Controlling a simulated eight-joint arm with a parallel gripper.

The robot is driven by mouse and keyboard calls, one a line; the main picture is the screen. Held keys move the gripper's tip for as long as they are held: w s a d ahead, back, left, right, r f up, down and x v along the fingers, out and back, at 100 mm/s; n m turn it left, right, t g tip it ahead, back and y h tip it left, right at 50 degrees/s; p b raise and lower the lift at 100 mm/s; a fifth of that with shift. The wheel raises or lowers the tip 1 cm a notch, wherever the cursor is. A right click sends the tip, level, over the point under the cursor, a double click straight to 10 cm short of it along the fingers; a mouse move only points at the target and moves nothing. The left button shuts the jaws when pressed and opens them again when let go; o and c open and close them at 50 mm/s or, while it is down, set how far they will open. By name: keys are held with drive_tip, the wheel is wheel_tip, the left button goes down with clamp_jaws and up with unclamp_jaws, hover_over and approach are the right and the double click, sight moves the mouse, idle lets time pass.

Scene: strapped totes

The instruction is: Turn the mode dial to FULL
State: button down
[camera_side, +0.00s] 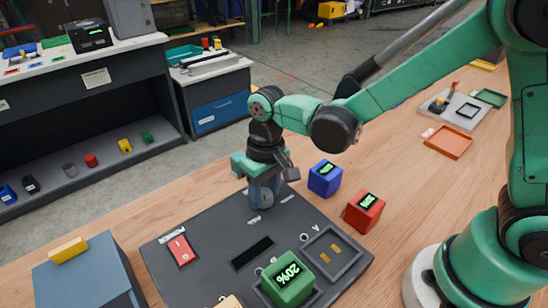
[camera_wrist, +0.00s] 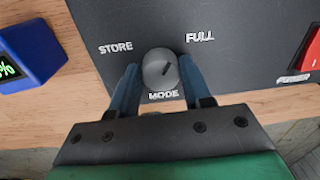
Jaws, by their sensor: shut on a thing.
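The mode dial (camera_wrist: 158,70) is a round grey knob on the dark panel (camera_wrist: 245,75), above the word MODE. In the wrist view, STORE (camera_wrist: 116,48) is printed to its upper left and FULL (camera_wrist: 200,37) to its upper right. A short dark mark on the knob slants toward the upper right, roughly toward FULL. My gripper (camera_wrist: 160,66) is shut on the dial, one blue finger on each side. In the side view my gripper (camera_side: 263,197) points down at the far edge of the panel (camera_side: 205,230); its fingers largely hide the dial.
A red power switch (camera_side: 181,250) is on the panel. A green cube (camera_side: 288,280) reading 20% sits in one bay, beside an empty bay (camera_side: 330,254). Blue (camera_side: 325,178) and red (camera_side: 364,211) cubes stand on the wooden table close to the panel. A blue-grey box (camera_side: 90,278) is at the left.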

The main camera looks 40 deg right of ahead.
sight(267, 193)
drive_tip(key=m, duration=0.5)
drive_tip(key=shift+m, duration=0.4)
idle(0.4)
drive_tip(key=shift+c, duration=1.9)
unclamp_jaws()
drive_tip(key=shift+s+d+r, duration=0.1)
drive_tip(key=shift+r, duration=2.7)
